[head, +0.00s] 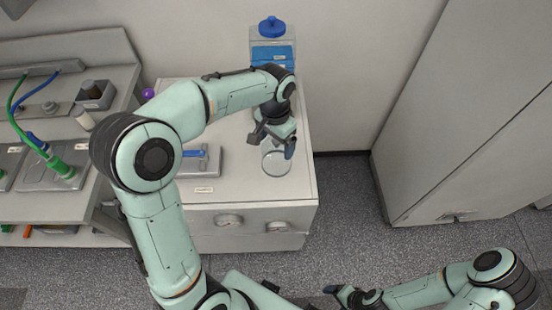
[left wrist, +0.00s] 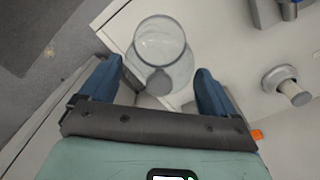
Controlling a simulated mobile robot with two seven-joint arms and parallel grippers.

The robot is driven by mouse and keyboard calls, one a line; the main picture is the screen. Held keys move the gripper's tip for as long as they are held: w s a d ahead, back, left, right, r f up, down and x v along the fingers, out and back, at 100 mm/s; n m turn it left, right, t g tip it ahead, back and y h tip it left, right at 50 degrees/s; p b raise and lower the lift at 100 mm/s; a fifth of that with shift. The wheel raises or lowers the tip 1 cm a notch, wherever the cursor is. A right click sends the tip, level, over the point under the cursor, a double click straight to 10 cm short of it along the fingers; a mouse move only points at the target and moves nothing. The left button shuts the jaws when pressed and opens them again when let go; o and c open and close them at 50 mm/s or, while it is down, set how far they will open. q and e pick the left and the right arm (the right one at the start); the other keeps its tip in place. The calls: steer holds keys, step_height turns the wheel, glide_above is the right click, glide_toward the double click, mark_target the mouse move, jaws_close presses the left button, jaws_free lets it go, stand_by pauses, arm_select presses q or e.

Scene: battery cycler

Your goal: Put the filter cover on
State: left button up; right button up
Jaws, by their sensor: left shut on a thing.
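A clear round cover (head: 276,162), which I take for the filter cover, is at the right part of the white cabinet top, just below my left gripper (head: 273,143). In the left wrist view the clear cover (left wrist: 163,42), with a grey round knob on its near side, shows between the two blue fingers of my left gripper (left wrist: 160,75). The left gripper is shut on it. I cannot tell whether the cover touches the surface below. My right gripper (head: 347,294) is low in the head view, away from the cabinet; its jaws are too small to judge.
A clear container with a blue lid (head: 271,27) stands at the back of the cabinet (head: 208,198). A grey tray with a blue-handled part (head: 203,157) lies left of the cover. A bench with green and blue hoses (head: 35,135) is at left. A tall cabinet (head: 440,120) stands right.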

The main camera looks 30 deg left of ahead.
mark_target(276, 149)
arm_select(q)
step_height(276, 149, down, 4)
steer(key=shift+w, duration=0.1)
steer(key=shift+f, duration=2.15)
arm_select(e)
steer(key=shift+s+f, duration=0.3)
steer(key=shift+f, duration=0.15)
arm_select(q)
steer(key=shift+b, duration=0.3)
steer(key=shift+f, duration=0.2)
steer(key=o, duration=1.1)
arm_select(e)
steer(key=shift+s+f, duration=0.1)
steer(key=shift+f, duration=0.05)
